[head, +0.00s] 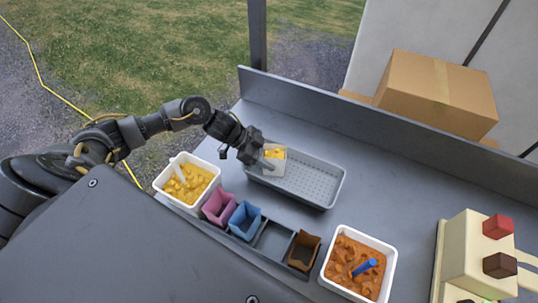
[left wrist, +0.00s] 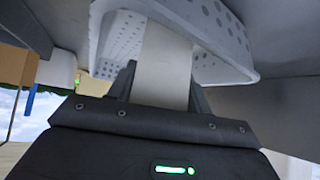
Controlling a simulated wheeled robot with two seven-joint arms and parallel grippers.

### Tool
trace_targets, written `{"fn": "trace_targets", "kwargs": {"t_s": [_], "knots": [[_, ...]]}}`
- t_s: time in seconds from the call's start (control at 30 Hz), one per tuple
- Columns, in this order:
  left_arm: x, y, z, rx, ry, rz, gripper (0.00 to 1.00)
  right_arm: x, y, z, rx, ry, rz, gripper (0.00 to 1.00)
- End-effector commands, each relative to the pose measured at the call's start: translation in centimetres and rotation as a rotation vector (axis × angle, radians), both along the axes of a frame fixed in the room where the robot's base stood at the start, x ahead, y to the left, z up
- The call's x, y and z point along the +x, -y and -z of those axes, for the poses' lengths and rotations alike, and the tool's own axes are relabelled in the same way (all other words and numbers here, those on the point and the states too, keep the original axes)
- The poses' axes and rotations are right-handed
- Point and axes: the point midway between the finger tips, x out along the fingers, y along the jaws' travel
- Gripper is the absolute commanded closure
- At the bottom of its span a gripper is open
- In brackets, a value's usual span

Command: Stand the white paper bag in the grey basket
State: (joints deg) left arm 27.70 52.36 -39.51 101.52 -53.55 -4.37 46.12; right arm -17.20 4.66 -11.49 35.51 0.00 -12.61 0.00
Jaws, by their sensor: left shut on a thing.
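The white paper bag (head: 266,169) has yellow pieces showing at its open top. It is upright at the left end of the grey basket (head: 322,199), within the basket's outline. I cannot tell whether its bottom touches the basket floor. My left gripper (head: 259,155) is shut on the bag from its left side. In the left wrist view the bag (left wrist: 165,65) is a pale strip between the dark fingers, with the perforated basket (left wrist: 226,38) behind it. My right gripper is not in view.
A tub of yellow sweets (head: 208,177) with a white scoop stands left. Pink (head: 218,207), blue (head: 244,220) and brown (head: 303,251) bags stand in a holder with one empty slot (head: 275,241). An orange tub (head: 389,262) and cream machine (head: 467,249) are right; a carton (head: 430,95) is behind.

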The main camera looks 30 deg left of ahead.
Motion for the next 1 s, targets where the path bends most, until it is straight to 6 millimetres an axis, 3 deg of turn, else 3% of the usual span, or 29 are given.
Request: {"fn": "trace_targets", "kwargs": {"t_s": [0.37,0.4,0.53,0.87,1.0], "knots": [[0.0,0.0,0.5,-0.001,0.000,0.000,0.72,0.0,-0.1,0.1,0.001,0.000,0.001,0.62],[0.0,0.0,0.4,-0.001,0.001,-0.001,0.45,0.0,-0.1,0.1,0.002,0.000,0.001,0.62],[0.0,0.0,0.4,-0.001,0.000,0.000,0.29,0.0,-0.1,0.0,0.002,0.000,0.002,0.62],[0.0,0.0,0.0,0.001,0.001,0.000,0.29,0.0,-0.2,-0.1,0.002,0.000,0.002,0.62],[-0.5,-1.3,-0.9,0.002,0.002,-0.001,0.29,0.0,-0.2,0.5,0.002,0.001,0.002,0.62]]}}
